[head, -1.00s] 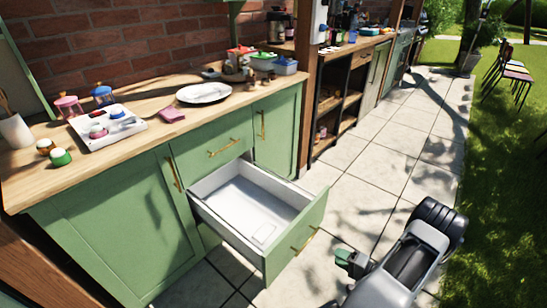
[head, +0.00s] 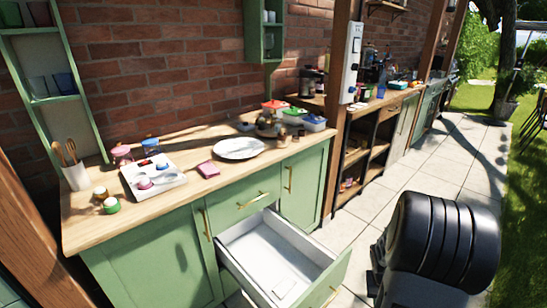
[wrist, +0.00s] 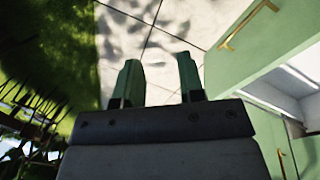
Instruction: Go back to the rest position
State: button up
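My gripper (wrist: 160,78) shows in the wrist view with its two green-tipped fingers apart and nothing between them. It hangs over pale paving (wrist: 165,40), with grass at its left and the green cabinet (wrist: 230,70) at its right. In the head view my dark and grey arm stands at the lower right, and the gripper itself cannot be made out there. The open drawer (head: 322,260) juts out of the green cabinet to the left of my arm. My arm appears apart from the drawer in the picture.
The wooden counter (head: 225,179) carries a white tray (head: 168,184), a white plate (head: 238,149), a dark pink cloth-like item (head: 208,169), several jars and a utensil cup (head: 77,178). A wooden post (head: 337,130) stands at the cabinet's right end. The paved path (head: 420,165) beyond is clear.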

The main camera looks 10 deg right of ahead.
jog(key=a+r+n+t+y+p, duration=0.1)
jog(key=a+r+p, duration=0.5)
jog(key=a+r, duration=0.6)
jog(key=w+a+r+n+t+y+p, duration=0.1)
jog(key=a+r+n+t+p, duration=0.2)
jog(key=a+r, duration=0.9)
notch_tip(320, 180, up, 8)
jog(key=n+p, duration=0.2)
jog(key=p, duration=0.1)
jog(key=shift+w+a+r+t, duration=0.25)
jog(key=shift+w+a+t, duration=0.05)
jog(key=shift+t, duration=0.1)
